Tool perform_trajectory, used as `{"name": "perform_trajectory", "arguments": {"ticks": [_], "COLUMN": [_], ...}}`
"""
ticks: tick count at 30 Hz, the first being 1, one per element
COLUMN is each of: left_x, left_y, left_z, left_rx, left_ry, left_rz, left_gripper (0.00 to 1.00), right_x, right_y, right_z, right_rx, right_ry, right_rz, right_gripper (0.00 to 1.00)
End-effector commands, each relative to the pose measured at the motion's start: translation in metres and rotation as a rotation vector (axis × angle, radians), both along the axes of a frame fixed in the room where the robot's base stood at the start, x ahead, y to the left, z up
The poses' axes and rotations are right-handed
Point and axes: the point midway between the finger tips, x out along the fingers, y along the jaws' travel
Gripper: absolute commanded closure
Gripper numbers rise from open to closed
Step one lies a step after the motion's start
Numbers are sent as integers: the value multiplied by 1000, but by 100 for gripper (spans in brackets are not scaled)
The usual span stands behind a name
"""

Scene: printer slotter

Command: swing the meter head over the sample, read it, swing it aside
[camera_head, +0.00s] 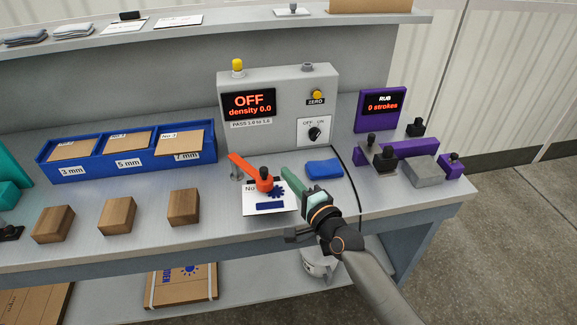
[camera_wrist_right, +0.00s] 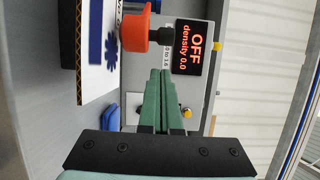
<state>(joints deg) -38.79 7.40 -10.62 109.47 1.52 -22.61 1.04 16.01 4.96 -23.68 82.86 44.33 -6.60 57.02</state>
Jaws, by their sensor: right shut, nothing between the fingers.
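The orange meter head (camera_head: 264,184), with a black knob on top, sits at the end of an orange arm (camera_head: 243,164) on a small post. It overlaps the upper part of the white sample card (camera_head: 250,208), which bears a blue gear print and bar. The grey meter box (camera_head: 290,80) reads "OFF, density 0.0". My right gripper (camera_head: 290,177) is shut and empty, its green fingers just right of the head. In the right wrist view, the fingers (camera_wrist_right: 160,75) point towards the box, with the orange head (camera_wrist_right: 138,35) beside and apart from them. My left gripper is not in view.
A blue pad (camera_head: 324,168) lies right of my fingers. A dark cable runs behind it. The box has an OFF/ON dial (camera_head: 315,133). A purple rub station (camera_head: 405,150) stands right. Wooden blocks (camera_head: 118,214) and a blue tray (camera_head: 96,174) are left.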

Motion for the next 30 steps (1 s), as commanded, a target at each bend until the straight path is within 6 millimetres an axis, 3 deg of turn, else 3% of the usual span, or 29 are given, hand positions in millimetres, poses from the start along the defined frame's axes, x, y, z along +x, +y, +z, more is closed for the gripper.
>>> {"name": "perform_trajectory", "arguments": {"ticks": [1, 3, 12, 30], "left_x": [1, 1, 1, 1], "left_y": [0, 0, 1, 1], "left_z": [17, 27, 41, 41], "left_rx": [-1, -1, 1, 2], "left_ry": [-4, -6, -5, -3], "left_rz": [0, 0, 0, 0], "left_gripper": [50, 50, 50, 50], "right_x": [-12, -25, -65, -71], "right_y": [4, 7, 17, 18], "right_z": [9, 9, 5, 4], "right_rx": [3, 3, 2, 0], "right_ry": [1, 0, -4, -6], "right_rz": [1, 0, -2, -3], "right_gripper": [100, 100, 100, 100]}}
